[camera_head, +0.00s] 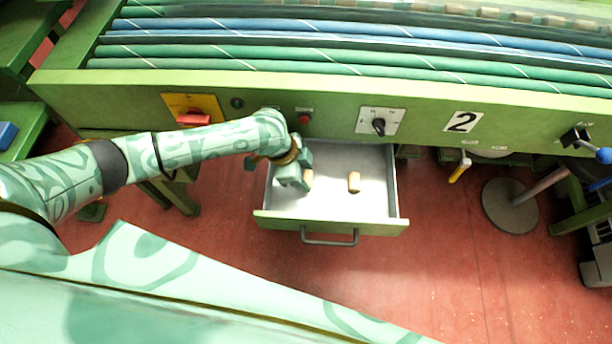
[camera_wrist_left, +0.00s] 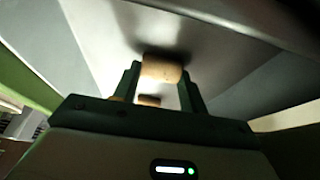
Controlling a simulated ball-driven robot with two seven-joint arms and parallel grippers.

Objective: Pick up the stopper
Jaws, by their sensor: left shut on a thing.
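An open drawer (camera_head: 377,213) with a pale inside juts out from a green machine front. My left gripper (camera_head: 303,178) reaches down into its left half. It is shut on a tan cork stopper (camera_head: 308,175), which shows between the two fingertips in the left wrist view (camera_wrist_left: 162,68). Part of this stopper is hidden by the fingers in the head view. A second cork stopper (camera_head: 354,182) is in the drawer to the right, apart from the gripper. A smaller brown piece (camera_wrist_left: 149,100) shows between the fingers, lower in the wrist view. My right gripper is not in view.
The drawer's handle (camera_head: 330,238) is at its front. Red floor (camera_head: 480,270) is open at the front right.

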